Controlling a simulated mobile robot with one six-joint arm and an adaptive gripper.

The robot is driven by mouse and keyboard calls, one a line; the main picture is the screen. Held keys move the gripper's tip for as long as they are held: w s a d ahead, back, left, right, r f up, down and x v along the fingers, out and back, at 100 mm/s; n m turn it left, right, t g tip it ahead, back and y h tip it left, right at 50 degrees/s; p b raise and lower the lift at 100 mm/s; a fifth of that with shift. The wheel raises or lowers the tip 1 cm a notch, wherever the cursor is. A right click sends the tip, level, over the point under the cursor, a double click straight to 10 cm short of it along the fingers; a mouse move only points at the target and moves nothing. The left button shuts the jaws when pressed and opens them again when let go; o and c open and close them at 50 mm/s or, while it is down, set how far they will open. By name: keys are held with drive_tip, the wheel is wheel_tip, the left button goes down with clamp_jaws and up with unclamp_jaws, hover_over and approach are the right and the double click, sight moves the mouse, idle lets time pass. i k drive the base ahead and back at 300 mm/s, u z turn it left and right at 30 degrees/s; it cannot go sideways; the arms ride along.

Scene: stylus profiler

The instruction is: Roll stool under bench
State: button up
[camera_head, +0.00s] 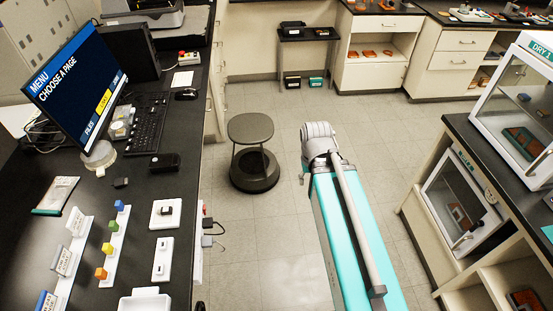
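I see nothing touching the stool.
The bench carries a monitor (75,80), a keyboard (148,122) and small coloured blocks. Cords and a hook stick out from its edge near a small box (208,225). A small dark table (308,45) and cabinets (372,55) line the back. Glass-fronted cabinets (515,105) stand right. Floor around the stool is clear.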

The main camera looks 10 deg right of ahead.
sight(253, 171)
drive_tip(key=z, duration=0.05)
drive_tip(key=i, duration=0.9)
drive_tip(key=u, duration=0.05)
